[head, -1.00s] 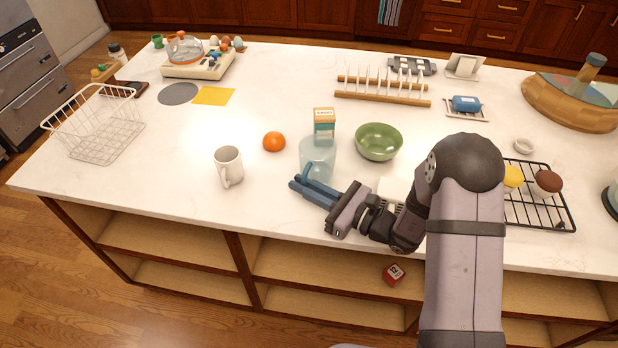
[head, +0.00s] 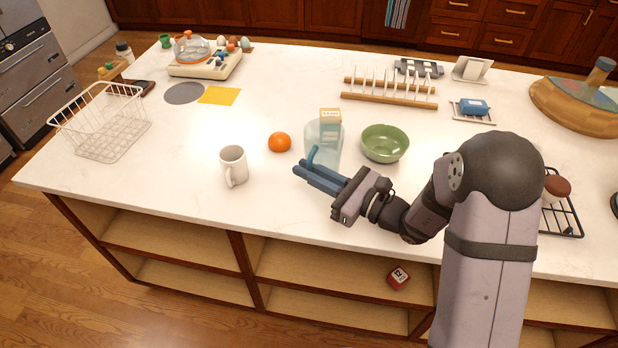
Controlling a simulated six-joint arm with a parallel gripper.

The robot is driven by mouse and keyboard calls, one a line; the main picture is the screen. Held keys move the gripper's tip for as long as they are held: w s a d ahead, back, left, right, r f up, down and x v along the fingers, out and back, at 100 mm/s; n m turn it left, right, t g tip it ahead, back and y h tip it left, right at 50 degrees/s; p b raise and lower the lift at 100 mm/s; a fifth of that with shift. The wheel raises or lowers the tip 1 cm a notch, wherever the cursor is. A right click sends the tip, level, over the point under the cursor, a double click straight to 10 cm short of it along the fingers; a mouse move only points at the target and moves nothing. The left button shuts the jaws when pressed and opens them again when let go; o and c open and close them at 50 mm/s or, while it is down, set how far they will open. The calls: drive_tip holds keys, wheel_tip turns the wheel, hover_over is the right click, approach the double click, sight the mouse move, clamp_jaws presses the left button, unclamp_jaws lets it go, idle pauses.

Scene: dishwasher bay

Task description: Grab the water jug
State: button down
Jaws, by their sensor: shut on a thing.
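The water jug (head: 325,148) is a clear, bluish vessel near the middle of the counter, with its handle on the near side. My gripper (head: 312,172) comes in from the right, and its blue fingers are shut on the jug's handle. The jug appears upright and a little raised off the counter. The fingers hide part of its lower near side. The jug overlaps a teal and tan carton (head: 330,115) behind it.
A green bowl (head: 385,143) stands close to the right of the jug. An orange (head: 279,142) and a white mug (head: 233,165) are on its left. A wooden dish rack (head: 390,98) stands farther back. The counter's front left is clear.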

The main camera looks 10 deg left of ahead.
sight(309, 159)
drive_tip(key=shift+r, duration=2.35)
drive_tip(key=shift+b, duration=0.3)
